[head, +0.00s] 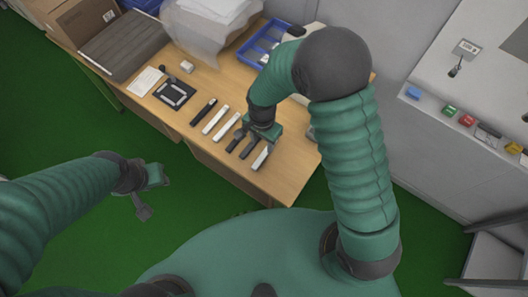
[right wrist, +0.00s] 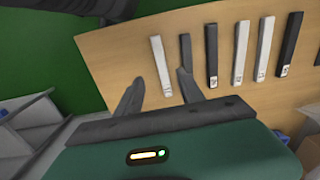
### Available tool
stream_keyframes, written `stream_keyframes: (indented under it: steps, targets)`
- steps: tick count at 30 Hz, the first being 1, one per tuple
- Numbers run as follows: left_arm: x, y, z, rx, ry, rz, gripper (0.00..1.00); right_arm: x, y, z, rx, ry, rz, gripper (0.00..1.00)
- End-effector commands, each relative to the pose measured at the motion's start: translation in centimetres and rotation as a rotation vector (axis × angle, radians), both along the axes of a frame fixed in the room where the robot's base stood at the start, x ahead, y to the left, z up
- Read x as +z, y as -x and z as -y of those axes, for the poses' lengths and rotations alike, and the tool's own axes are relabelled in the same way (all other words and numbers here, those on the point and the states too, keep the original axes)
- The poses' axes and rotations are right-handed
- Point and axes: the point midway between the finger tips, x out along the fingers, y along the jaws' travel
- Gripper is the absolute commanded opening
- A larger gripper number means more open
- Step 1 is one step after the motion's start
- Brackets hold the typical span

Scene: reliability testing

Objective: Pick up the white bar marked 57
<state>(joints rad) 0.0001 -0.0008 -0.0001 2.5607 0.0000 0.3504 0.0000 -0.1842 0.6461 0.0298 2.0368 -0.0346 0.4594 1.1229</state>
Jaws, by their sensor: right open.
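A row of black and white bars lies on the wooden table. In the right wrist view the nearest white bar (right wrist: 160,62) lies between the lines of my right gripper's two fingers (right wrist: 158,85), which are apart and empty. That end white bar also shows in the head view (head: 262,156), just in front of my right gripper (head: 255,141). Two more white bars (right wrist: 241,52) (right wrist: 265,46) lie side by side further along the row. The small marks on the bars are too small to read, so I cannot tell which is 57. My left gripper (head: 150,195) is open, empty and off the table.
Black bars (right wrist: 212,55) (right wrist: 186,55) lie close beside the end white bar. A black frame tray (head: 174,93), a blue bin (head: 262,42) and a dark case (head: 124,44) stand further back. A grey cabinet with coloured buttons (head: 466,120) is at right.

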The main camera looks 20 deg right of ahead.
Motion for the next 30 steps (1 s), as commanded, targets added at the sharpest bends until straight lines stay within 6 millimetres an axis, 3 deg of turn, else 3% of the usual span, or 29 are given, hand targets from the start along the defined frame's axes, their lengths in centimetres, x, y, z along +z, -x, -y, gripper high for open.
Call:
stream_keyframes:
  steps: [3,11,17,25,30]
  targets:
    - [0.1,0.0,0.0,-0.001,0.000,0.000,0.36,-3.0,-0.1,-0.1,-0.001,0.002,-0.005,0.45]
    - [0.5,0.0,0.0,0.000,0.000,0.000,0.36,-6.0,0.0,-0.1,0.000,0.004,-0.002,0.45]
    - [1.0,0.0,0.0,0.000,0.000,0.000,0.36,-9.5,-0.1,0.2,0.001,0.003,-0.001,0.45]
    - [1.0,0.0,0.0,0.000,0.000,0.000,0.36,-10.1,-0.2,0.3,0.001,0.001,0.002,0.44]
    - [1.0,0.0,0.0,0.000,0.000,0.000,0.36,-10.0,-0.2,0.2,0.001,0.002,0.002,0.22]
